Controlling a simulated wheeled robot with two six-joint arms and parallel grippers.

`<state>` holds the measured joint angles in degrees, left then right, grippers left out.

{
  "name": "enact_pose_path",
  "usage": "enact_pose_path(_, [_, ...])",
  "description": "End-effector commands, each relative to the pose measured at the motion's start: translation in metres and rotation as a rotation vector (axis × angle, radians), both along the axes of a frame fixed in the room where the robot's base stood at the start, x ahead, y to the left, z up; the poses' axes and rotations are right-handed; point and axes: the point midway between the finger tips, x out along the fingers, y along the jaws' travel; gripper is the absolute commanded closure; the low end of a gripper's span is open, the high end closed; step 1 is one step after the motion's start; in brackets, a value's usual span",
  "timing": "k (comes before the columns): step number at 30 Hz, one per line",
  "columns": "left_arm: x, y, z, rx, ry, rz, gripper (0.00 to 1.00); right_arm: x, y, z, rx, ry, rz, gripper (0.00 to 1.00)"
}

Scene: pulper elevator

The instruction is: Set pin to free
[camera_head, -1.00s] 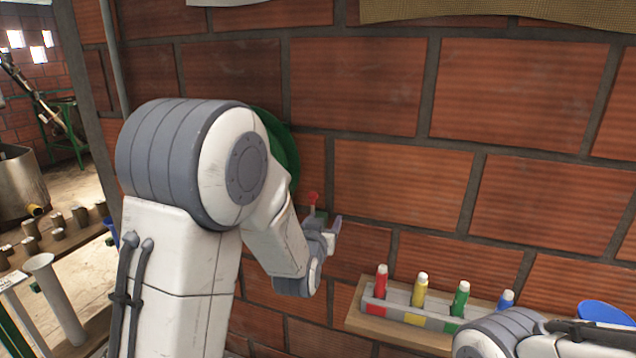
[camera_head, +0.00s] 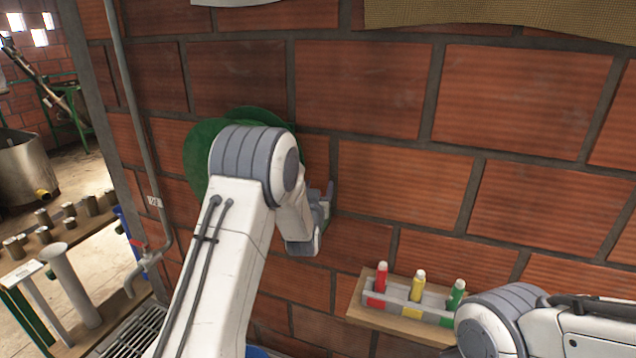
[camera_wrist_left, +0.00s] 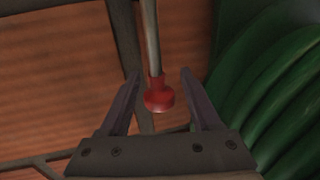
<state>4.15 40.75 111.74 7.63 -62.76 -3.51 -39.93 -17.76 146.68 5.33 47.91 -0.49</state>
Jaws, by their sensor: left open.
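A red knob (camera_wrist_left: 158,97) on the end of a thin metal rod (camera_wrist_left: 151,40) shows in the left wrist view; I take it to be the pin. My left gripper (camera_wrist_left: 160,85) is open, with one finger on each side of the knob. I cannot tell whether either finger touches it. In the head view my left gripper (camera_head: 324,198) is up by the brick wall, and the knob is hidden there behind the hand and arm. My right arm shows at the lower right, but its gripper is out of view.
A green coiled hose (camera_wrist_left: 275,95) is close on the right in the wrist view; green also shows behind my left arm (camera_head: 200,155). A wooden shelf (camera_head: 400,322) with coloured bottles is at the lower right. A pipe with a tap (camera_head: 148,255) runs down the left.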

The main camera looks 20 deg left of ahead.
Motion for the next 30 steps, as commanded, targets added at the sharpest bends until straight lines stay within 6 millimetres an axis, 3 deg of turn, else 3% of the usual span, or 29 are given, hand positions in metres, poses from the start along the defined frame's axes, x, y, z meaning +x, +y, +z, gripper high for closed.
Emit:
enact_pose_path(8, [0.0014,0.0005,-0.001,0.0,0.001,0.0,0.36,0.0,0.0,0.0004,0.0,0.0,0.0,0.38])
enact_pose_path(13, [0.0013,0.0006,-0.0007,0.0,0.001,0.0,0.97,0.0,0.0,0.0004,0.0,0.0,0.0,0.38])
enact_pose_path(14, [0.0013,0.0006,-0.0007,0.0,0.001,0.0,1.0,0.0,0.0,0.0005,0.0,0.0,0.0,0.38])
enact_pose_path(30, [0.0011,0.0005,-0.0005,0.0,0.001,0.0,1.0,0.0,0.0,0.0005,0.0,0.0,0.0,0.38])
